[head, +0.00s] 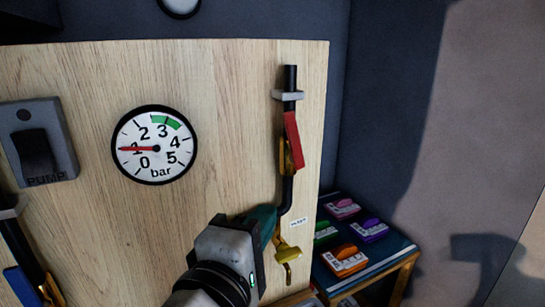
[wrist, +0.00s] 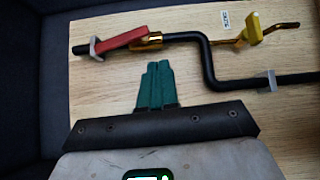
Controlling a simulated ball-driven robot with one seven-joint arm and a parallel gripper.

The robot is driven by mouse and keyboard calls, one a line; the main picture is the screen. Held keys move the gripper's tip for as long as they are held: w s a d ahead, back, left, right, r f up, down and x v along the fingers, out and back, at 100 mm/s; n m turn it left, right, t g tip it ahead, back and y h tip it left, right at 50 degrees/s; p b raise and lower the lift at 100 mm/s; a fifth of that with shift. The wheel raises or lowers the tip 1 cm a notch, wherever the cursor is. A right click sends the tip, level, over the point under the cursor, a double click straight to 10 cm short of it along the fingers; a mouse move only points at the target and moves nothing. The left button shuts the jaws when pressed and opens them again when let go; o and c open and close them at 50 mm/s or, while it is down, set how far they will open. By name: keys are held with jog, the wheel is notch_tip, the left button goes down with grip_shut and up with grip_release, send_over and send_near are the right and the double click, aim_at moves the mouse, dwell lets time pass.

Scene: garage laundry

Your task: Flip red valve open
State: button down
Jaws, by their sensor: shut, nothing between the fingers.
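The red valve handle (head: 293,138) lies along the black pipe on the right side of the wooden panel, above its brass body (head: 287,160). In the wrist view the red handle (wrist: 124,41) slants slightly across the pipe, left of the brass body (wrist: 149,41). My gripper (head: 262,222) is below the valve in the head view, its teal fingers together. In the wrist view my gripper (wrist: 158,65) points at the panel just beside the brass body, with nothing between the fingers. It appears apart from the handle, though contact is hard to judge.
A pressure gauge (head: 154,145) reads about 1 bar. A PUMP switch (head: 38,141) is at left, with a blue-handled valve (head: 22,286) below it. A yellow tap (head: 287,252) sits low on the pipe.

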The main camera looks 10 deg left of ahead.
jog(key=s+a+r+n+t, duration=0.2)
jog(key=s+a+r, duration=0.1)
jog(key=a+r, duration=0.3)
jog(key=p, duration=0.1)
send_near(292, 140)
jog(key=w+a+r, duration=0.3)
jog(key=a, duration=0.1)
jog(key=shift+w+d+r+p, duration=0.15)
jog(key=shift+w+d+p, duration=0.1)
jog(key=shift+w+d, duration=0.55)
jog(key=shift+w+d+r+p, duration=0.15)
jog(key=shift+w+d+p, duration=0.1)
jog(key=shift+w+d, duration=0.55)
jog(key=shift+r+m, duration=0.1)
jog(key=shift+m, duration=0.2)
